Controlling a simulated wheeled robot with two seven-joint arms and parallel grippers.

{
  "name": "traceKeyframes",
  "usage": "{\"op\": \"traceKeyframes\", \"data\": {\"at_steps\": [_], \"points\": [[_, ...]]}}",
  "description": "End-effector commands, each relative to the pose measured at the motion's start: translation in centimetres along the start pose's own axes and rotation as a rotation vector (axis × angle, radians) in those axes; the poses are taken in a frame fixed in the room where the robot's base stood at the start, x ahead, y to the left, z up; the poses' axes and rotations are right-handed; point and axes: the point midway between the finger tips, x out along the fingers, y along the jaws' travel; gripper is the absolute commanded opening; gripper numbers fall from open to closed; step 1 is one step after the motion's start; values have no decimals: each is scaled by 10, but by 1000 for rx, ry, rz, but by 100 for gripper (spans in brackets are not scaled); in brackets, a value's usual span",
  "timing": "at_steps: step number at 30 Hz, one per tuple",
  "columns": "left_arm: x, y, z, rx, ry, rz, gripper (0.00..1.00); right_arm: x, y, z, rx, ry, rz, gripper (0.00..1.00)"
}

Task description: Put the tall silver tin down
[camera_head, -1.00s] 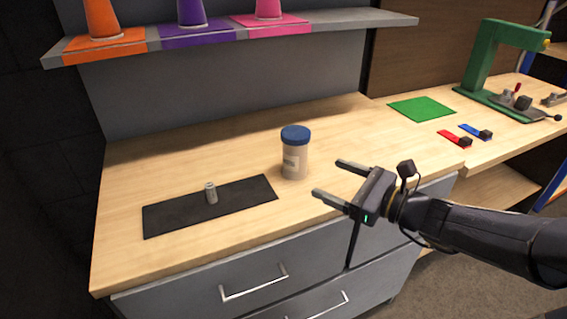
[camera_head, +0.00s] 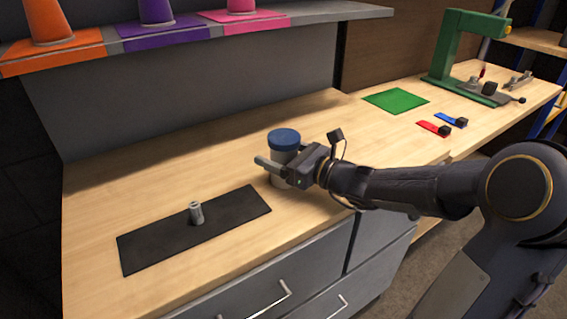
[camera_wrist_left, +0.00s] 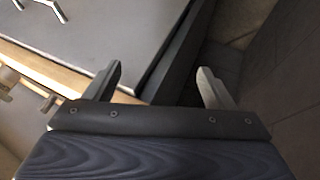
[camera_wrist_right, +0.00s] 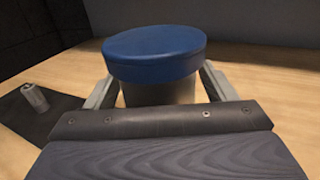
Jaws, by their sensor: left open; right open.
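A small silver tin (camera_head: 196,212) stands upright on a black mat (camera_head: 148,246); it also shows in the right wrist view (camera_wrist_right: 35,98). A wider pale jar with a blue lid (camera_head: 284,139) stands on the wooden counter to the right of the mat. My right gripper (camera_head: 271,168) is open at the jar, partly hiding its body. In the right wrist view the jar's lid (camera_wrist_right: 155,52) is ahead, with the fingers on either side; contact is unclear. My left gripper (camera_wrist_left: 158,75) is open and empty, seen only in the left wrist view, by the grey drawer front.
A shelf (camera_head: 300,14) with orange, purple and pink cones runs above the counter. A green mat (camera_head: 396,100), a red piece (camera_head: 433,128), a blue piece (camera_head: 451,120) and a green press-like machine (camera_head: 455,45) are farther right. The counter behind the black mat is clear.

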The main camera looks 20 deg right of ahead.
Motion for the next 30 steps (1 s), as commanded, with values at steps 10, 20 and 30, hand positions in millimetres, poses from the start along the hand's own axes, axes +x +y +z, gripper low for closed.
{"op": "traceKeyframes", "data": {"at_steps": [10, 20, 30], "points": [[0, 0, 0, 0, 0, 0, 77, 5, 1, 0, -1, -1, 1, 71], [0, 0, 0, 0, 0, 0, 77, 5, 1, 0, -1, 0, 1, 28], [-1, 0, 0, 0, 0, 0, 77, 5, 0, 4, -2, -2, 1, 22]]}}
